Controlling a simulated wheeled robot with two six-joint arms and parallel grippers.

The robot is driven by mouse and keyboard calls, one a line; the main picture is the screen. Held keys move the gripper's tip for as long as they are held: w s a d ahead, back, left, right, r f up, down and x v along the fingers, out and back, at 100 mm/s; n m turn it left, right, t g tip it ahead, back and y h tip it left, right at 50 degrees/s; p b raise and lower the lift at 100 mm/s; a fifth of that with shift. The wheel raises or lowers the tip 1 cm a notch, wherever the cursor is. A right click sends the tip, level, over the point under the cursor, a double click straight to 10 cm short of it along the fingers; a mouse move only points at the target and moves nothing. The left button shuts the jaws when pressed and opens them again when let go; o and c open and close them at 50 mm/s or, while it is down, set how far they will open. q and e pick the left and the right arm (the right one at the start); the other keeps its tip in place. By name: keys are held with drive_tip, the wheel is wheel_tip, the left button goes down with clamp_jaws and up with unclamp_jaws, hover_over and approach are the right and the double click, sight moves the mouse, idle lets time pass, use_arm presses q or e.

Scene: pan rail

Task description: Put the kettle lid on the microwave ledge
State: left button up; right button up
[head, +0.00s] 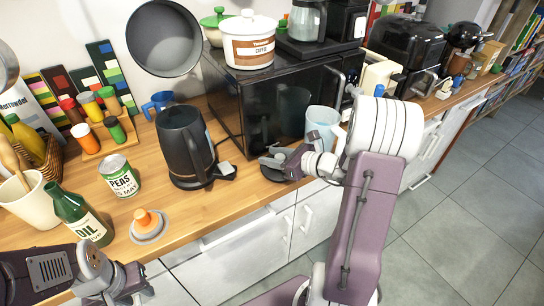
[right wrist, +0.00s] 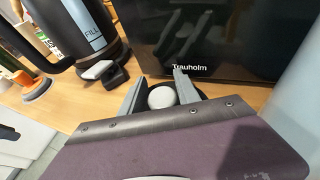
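The kettle lid, a dark disc with a pale round knob (right wrist: 162,97), lies on the wooden counter just in front of the microwave (right wrist: 220,40). My right gripper (head: 272,166) is low over it. In the right wrist view its two fingers (right wrist: 160,88) stand apart on either side of the knob, with small gaps showing. In the head view the gripper hides most of the lid. The black kettle (head: 186,145) stands left of the microwave (head: 285,105). I cannot tell which part is the ledge. My left gripper (head: 128,288) is at the bottom left, its opening unclear.
A peas can (head: 120,176), a green oil bottle (head: 80,215) and an orange-knobbed disc (head: 148,225) stand left of the kettle. A pale blue cup (head: 322,125) is right of my right gripper. A coffee canister (head: 248,42) sits on the microwave.

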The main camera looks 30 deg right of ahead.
drive_tip(key=shift+o, duration=0.3)
drive_tip(key=shift+s+d+r, duration=0.15)
drive_tip(key=shift+r, duration=0.15)
drive_tip(key=p+v, duration=0.2)
drive_tip(key=v, duration=1)
drive_tip(key=s+a+f+n+g+h, duration=0.3)
drive_tip(key=s+a+f+n+g, duration=0.1)
drive_tip(key=n, duration=1.1)
drive_tip(key=s+a+f+n+g+h, duration=0.3)
drive_tip(key=a+f+n+g, duration=0.4)
drive_tip(key=n, duration=0.8)
drive_tip(key=shift+s+a+f, duration=0.65)
drive_tip(key=shift+s+a, duration=0.05)
drive_tip(key=shift+a, duration=1)
wheel_tip(320, 180, up, 5)
drive_tip(key=p, duration=0.4)
drive_tip(key=shift+r+p, duration=0.1)
drive_tip(key=shift+p, duration=0.3)
